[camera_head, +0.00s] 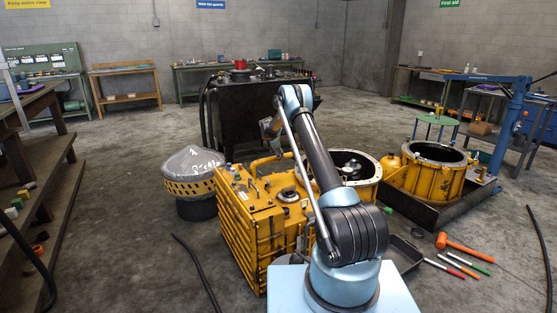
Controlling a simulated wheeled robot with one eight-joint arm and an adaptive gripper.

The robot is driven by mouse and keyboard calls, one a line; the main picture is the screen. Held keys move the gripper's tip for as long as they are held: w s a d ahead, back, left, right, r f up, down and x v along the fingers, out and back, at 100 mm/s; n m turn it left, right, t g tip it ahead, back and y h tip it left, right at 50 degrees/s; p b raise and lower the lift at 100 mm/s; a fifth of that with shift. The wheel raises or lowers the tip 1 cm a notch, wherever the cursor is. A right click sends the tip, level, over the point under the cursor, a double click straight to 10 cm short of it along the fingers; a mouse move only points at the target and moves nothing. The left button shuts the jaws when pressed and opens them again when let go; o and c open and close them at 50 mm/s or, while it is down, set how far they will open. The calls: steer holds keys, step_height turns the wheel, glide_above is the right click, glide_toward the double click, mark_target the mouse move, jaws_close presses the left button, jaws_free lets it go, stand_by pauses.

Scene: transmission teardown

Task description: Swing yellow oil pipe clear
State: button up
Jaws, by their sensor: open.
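The yellow oil pipe (264,160) is an arched tube on top of the yellow ribbed transmission housing (252,225), on its far side. My gripper (276,149) is small in the view, beyond my arm's elbow, and appears just above the right end of the pipe. It is open. Its fingers are hard to make out, and I cannot tell whether they touch the pipe. My upper arm covers part of the housing's right side.
A round yellow casing (429,175) stands in a dark tray on the right, near a blue hoist (515,120). A wrapped drum (192,172) stands left. A dark cart (225,113) is behind the housing. An orange mallet (465,247) and hand tools lie on the floor at right.

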steer(key=shift+w+d+f, duration=0.1)
steer(key=shift+w+f, duration=0.05)
steer(key=shift+f, duration=0.25)
